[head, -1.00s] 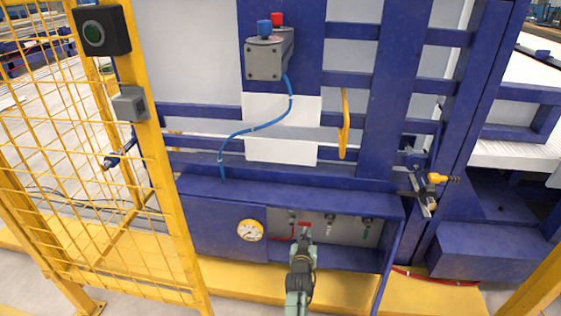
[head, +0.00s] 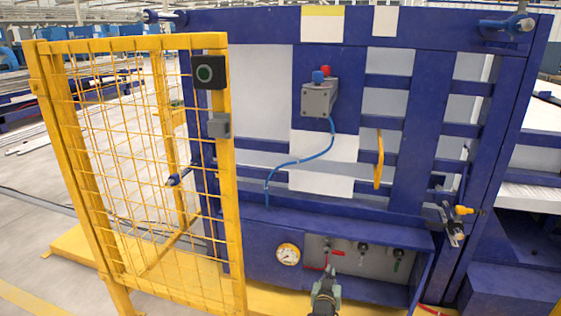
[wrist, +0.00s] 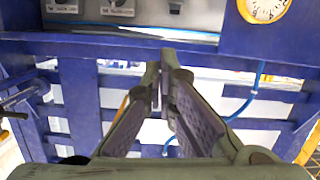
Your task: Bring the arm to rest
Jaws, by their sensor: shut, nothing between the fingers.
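My gripper (head: 331,277) is in front of the lower recess of the blue machine (head: 262,228), low in the head view. Its fingers are shut with nothing between them; the wrist view also shows the two fingers (wrist: 163,75) close together. The gripper is a little below a red-handled valve (head: 334,253) and appears apart from it. A round white gauge (head: 288,254) is left of the valve and also shows at the top right of the wrist view (wrist: 264,5).
A grey box (head: 319,97) with a blue hose is above the recess. A yellow handle (head: 379,160) hangs to its right. Open floor shows at the far left.

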